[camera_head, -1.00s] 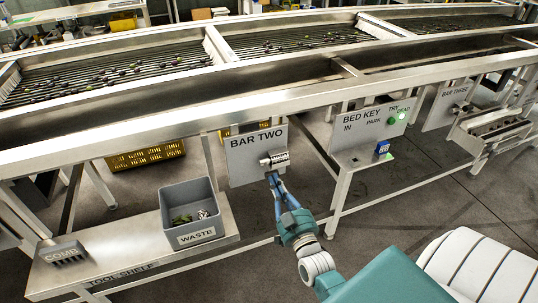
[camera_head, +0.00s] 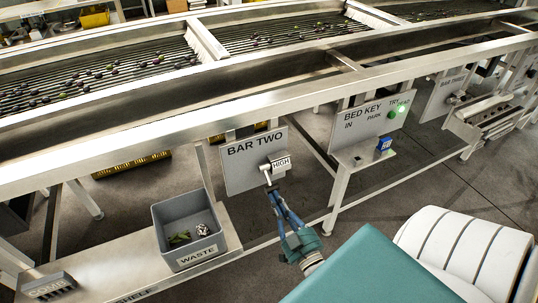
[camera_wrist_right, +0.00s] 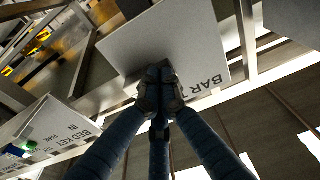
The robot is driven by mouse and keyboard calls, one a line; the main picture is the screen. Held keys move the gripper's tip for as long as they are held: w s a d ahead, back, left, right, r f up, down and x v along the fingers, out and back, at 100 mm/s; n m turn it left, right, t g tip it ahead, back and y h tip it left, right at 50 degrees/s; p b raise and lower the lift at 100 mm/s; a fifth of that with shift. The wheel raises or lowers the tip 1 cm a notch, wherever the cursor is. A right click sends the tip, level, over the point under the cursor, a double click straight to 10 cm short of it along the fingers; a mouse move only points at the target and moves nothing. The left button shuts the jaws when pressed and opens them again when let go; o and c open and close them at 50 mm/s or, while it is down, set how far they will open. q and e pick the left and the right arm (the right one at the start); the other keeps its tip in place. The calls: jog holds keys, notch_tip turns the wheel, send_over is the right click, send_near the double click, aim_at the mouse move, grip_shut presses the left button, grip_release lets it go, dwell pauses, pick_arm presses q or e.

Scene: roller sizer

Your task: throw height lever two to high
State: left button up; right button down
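The grey BAR TWO panel (camera_head: 238,168) hangs under the sizer frame, and it also shows in the right wrist view (camera_wrist_right: 200,35). On its right part is a small tag reading HIGH (camera_head: 281,163), with the pale metal lever (camera_head: 267,174) at its left. My right gripper (camera_head: 271,189) is just below the lever, close to the panel. In the right wrist view its fingertips (camera_wrist_right: 159,82) are together against the panel's lower part. They hide the lever there, so I cannot tell whether they touch it. My left gripper is not in view.
A grey WASTE bin (camera_head: 187,232) stands on the tool shelf (camera_head: 120,262) at lower left, with a COMB block (camera_head: 46,286). The BED KEY panel (camera_head: 372,122), with a blue block (camera_head: 384,144) and green light, is to the right. The steel rail (camera_head: 250,105) runs above.

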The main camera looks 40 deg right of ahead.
jog(key=shift+w+r, duration=0.25)
jog(key=shift+r, duration=0.2)
jog(key=f+v, duration=0.1)
jog(key=v, duration=1.2)
jog(key=s+a+f+n+g+y+p, duration=0.1)
jog(key=s+a+f+g+y+p, duration=0.15)
jog(key=a+f+g+p, duration=0.55)
jog(key=s+a+f+n+g+y+p, duration=0.2)
jog(key=s+f+p, duration=0.15)
jog(key=f, duration=0.95)
jog(key=s+f+n+g, duration=0.1)
jog(key=s+f+g, duration=0.3)
jog(key=s, duration=0.5)
jog(key=s+f+n+g+p, duration=0.1)
jog(key=s+f+g, duration=0.3)
jog(key=s, duration=0.5)
notch_tip(320, 180, down, 3)
jog(key=shift+s+r, duration=0.15)
jog(key=shift+s, duration=0.05)
